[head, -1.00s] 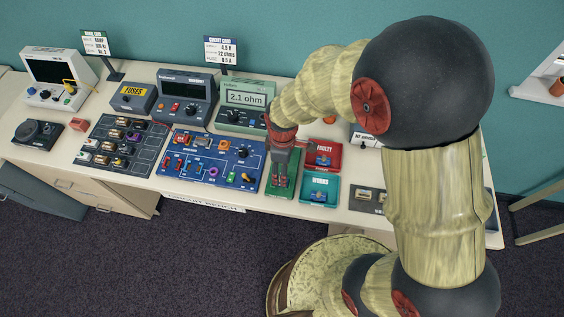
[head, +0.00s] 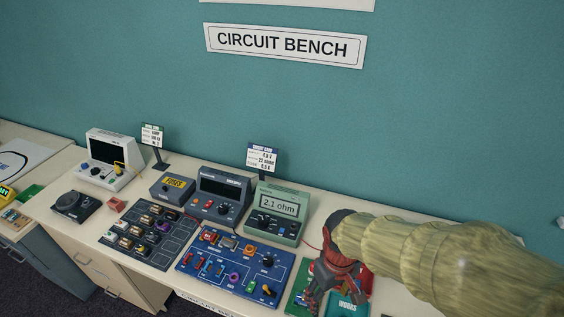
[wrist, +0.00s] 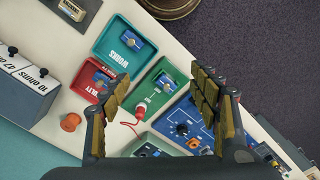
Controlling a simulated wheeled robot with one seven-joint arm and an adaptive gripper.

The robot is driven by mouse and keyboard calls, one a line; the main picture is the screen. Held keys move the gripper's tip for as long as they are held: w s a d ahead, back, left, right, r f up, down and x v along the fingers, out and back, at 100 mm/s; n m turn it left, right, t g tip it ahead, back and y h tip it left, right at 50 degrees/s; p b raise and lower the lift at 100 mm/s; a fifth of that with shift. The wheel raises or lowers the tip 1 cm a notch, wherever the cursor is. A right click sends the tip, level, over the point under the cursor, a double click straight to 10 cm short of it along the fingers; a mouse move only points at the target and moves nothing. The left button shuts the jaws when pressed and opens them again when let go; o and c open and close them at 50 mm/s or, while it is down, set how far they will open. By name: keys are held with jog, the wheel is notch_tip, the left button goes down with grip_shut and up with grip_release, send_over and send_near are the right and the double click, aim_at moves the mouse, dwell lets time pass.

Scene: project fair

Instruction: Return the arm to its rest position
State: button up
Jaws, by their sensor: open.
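My gripper (head: 318,292) is at the lower right of the head view, above the front right part of the bench, with my arm reaching in from the right. In the wrist view my gripper (wrist: 172,98) has its two fingers wide apart with nothing between them. Below the fingers lies a green board (wrist: 158,92) with a small blue part and a red-tipped lead on it. The green board is partly hidden behind my gripper in the head view.
The teal WORKS tray (wrist: 116,62) and red FAULTY tray (wrist: 85,82) lie beside the green board. A blue circuit board (head: 238,262), a meter reading 2.1 ohm (head: 276,212), a grey instrument (head: 218,196) and a dark parts tray (head: 148,236) fill the bench.

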jog(key=s+d+r+m+t+b, duration=0.4)
jog(key=d+r+b, duration=0.3)
jog(key=r, duration=0.3)
jog(key=shift+s+r+m+t, duration=0.3)
jog(key=shift+s+m+t, duration=0.15)
jog(key=shift+t, duration=0.45)
jog(key=shift+d, duration=0.1)
